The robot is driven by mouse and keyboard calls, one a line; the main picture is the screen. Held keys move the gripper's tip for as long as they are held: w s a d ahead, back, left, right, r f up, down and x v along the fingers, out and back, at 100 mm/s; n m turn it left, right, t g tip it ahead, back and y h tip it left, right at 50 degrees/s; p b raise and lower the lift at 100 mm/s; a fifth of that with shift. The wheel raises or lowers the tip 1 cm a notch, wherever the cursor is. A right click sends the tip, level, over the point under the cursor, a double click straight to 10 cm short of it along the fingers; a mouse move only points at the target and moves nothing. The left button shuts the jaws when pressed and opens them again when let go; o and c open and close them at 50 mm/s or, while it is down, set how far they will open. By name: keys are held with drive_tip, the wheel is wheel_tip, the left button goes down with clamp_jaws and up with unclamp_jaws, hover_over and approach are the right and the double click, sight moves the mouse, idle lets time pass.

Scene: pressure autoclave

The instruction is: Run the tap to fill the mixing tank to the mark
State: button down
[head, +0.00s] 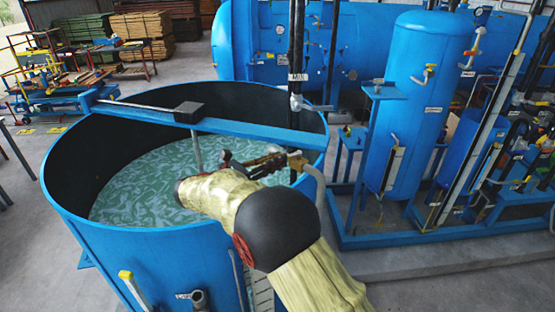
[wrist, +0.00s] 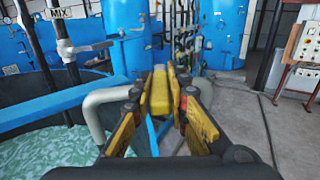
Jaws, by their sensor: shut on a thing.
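The blue mixing tank (head: 150,255) holds pale green, rippled liquid (head: 150,180), which also shows at lower left in the wrist view (wrist: 40,150). The liquid surface is well below the rim. My gripper (head: 275,163) is over the tank's right rim, beside a grey bent pipe (head: 316,180). In the wrist view my gripper (wrist: 158,105) is shut on a yellow tap lever (wrist: 160,92), which sits between its yellow finger pads. The pipe's curved end (wrist: 100,103) is just left of the fingers. I cannot make out a stream from it. My arm partly hides a white scale (head: 262,290) on the tank's outside.
A blue beam (head: 240,130) with a dark box (head: 188,112) crosses the tank top. A dark vertical pipe labelled MIX (wrist: 62,30) stands near the tap. Blue vessels (head: 410,100) on a frame stand to the right. A control panel (wrist: 308,45) is at far right.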

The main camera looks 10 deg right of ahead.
drive_tip(key=shift+w+r, duration=0.1)
drive_tip(key=shift+r, duration=0.05)
drive_tip(key=c, duration=1.7)
unclamp_jaws()
drive_tip(key=shift+a, duration=0.1)
drive_tip(key=v, duration=1.2)
